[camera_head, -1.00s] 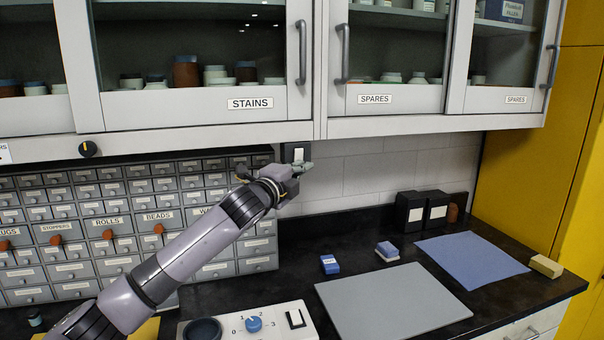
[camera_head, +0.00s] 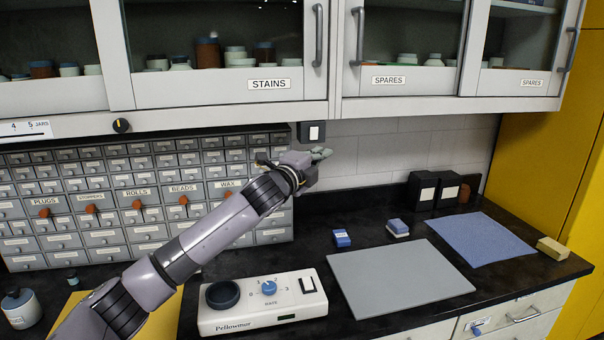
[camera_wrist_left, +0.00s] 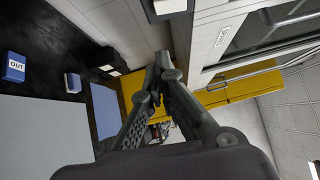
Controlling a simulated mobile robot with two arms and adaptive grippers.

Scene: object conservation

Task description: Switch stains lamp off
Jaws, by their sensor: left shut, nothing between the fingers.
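The cabinet labelled STAINS (camera_head: 268,84) hangs at the upper left in the head view, with jars behind dark glass. A black switch box with a white rocker (camera_head: 312,132) sits under its right end; a white rocker on a dark box (camera_wrist_left: 168,6) also shows at the top edge of the wrist view. A black knob with a yellow mark (camera_head: 121,126) is on the cabinet's lower rail. My left gripper (camera_head: 322,154) is shut and empty, just below the rocker box and apart from it in the picture. My right gripper is out of view.
Small drawers (camera_head: 140,205) stand behind my left arm. A white Pellowmar unit (camera_head: 262,312) with a blue dial and rocker is on the black counter. A grey mat (camera_head: 400,280), blue cloth (camera_head: 475,240) and black boxes (camera_head: 422,190) lie to the right.

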